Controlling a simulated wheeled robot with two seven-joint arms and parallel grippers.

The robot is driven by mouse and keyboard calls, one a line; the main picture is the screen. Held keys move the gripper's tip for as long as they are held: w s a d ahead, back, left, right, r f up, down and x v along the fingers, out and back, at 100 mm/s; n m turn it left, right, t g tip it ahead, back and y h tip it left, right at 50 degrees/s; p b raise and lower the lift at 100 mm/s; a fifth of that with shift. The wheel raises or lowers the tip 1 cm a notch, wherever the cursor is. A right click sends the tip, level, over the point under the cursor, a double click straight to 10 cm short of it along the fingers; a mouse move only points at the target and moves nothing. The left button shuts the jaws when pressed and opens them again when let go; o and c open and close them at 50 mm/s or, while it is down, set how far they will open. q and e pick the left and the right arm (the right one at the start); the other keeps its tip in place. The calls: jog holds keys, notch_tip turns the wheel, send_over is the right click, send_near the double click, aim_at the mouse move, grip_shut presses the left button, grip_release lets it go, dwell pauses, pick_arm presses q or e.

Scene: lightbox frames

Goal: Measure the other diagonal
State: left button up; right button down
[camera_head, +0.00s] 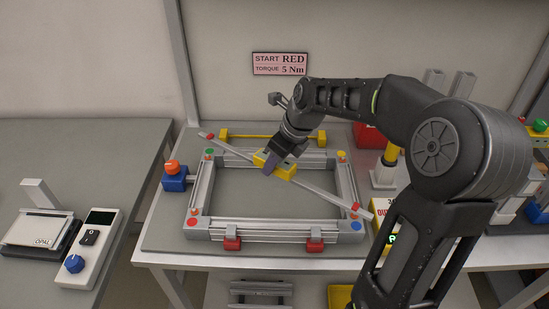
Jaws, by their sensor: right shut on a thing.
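A grey metal frame (206,181) lies flat on the bench, with coloured dots at its corners: green at back left, yellow at back right, red at front left, blue at front right. A long grey measuring bar (322,190) with red ends lies diagonally across it, from the back-left corner to the front-right corner. My right gripper (274,164) reaches down from the right and is shut on the yellow block. The fingertips are partly hidden. My left gripper is not in view.
Red clamps (232,244) hold the frame's front edge. A blue block with an orange knob (173,176) stands at its left. A yellow-handled bar (262,138) lies behind. A sign (280,64) reads START RED, TORQUE 5 Nm. A white device (95,248) sits on the left table.

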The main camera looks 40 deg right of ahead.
aim_at(285, 164)
jog(key=shift+f+b, duration=0.95)
jog(key=shift+f, duration=1.25)
jog(key=c, duration=0.8)
grip_release()
jog(key=shift+c, duration=0.2)
jog(key=shift+r, duration=0.1)
jog(key=v, duration=0.7)
jog(key=shift+s+r, duration=0.1)
jog(key=shift+r, duration=0.25)
jog(key=shift+f, duration=0.1)
